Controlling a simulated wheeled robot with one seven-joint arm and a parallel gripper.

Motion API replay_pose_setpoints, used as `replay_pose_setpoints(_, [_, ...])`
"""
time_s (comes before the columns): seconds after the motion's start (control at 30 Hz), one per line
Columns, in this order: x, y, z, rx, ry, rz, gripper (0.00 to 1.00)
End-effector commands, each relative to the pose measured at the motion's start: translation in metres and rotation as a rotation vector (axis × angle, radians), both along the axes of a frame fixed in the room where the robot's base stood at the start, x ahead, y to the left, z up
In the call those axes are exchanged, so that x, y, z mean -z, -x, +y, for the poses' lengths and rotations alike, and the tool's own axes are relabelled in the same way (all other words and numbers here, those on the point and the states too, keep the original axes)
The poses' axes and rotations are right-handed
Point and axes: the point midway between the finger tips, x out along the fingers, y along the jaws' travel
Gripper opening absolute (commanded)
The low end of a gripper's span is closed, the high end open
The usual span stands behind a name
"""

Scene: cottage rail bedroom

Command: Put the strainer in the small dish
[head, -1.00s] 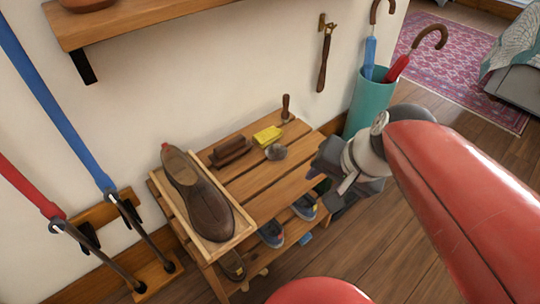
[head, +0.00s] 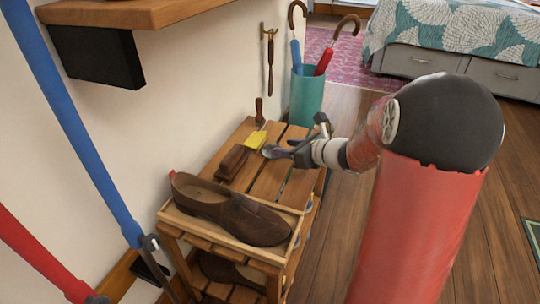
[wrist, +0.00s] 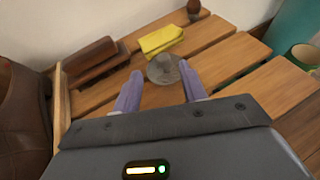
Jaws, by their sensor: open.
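A small round grey thing with a raised knob (wrist: 163,68), perhaps the strainer, lies on the slatted wooden bench (wrist: 225,62) beside a yellow cloth. It also shows in the head view (head: 273,152), partly beside my fingers. My gripper (wrist: 160,77) is open, with its two purple fingers pointing at the grey thing, one tip on each side of its near edge. Whether they touch it I cannot tell. In the head view my gripper (head: 288,148) reaches over the bench from the right. No small dish is clearly recognisable; a green-rimmed round container (wrist: 305,55) shows at the wrist view's right edge.
A brown shoe (head: 230,208) lies in a wooden tray at the bench's near end. A brown brush (head: 232,161), the yellow cloth (head: 256,140) and a wooden-handled tool (head: 259,112) lie nearby. A teal umbrella stand (head: 306,97) stands behind. A shelf (head: 120,14) overhangs at upper left.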

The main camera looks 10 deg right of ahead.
Motion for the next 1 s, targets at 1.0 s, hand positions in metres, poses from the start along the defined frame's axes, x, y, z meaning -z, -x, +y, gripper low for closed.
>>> replay_pose_setpoints(1.0, [0.028, -0.053, 0.032, -0.005, 0.005, -0.001, 0.12])
